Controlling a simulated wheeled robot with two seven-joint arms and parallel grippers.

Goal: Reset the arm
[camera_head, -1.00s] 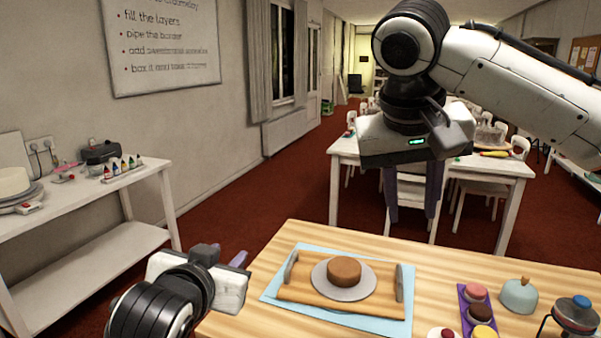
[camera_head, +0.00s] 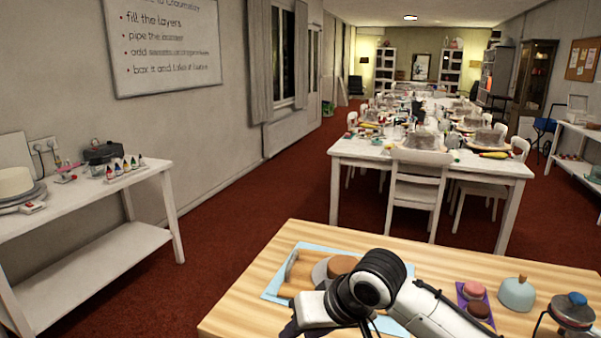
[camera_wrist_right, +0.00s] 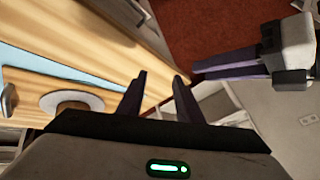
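My right arm comes in from the right in the head view, low across the front of the wooden table. My left gripper (camera_wrist_right: 193,72) shows only in the right wrist view, at upper right. Its fingers are seen from the side, so their gap is unclear. A brown cake (camera_head: 341,265) sits on a grey disc (camera_head: 320,273) on a wooden tray, partly hidden by my right arm.
The wooden table (camera_head: 255,300) has a pale blue mat (camera_head: 273,286) under the tray. Pink and dark cakes on a purple holder, a teal dome (camera_head: 517,294) and a jar (camera_head: 573,309) stand at right. A white side table (camera_head: 100,195) stands at left.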

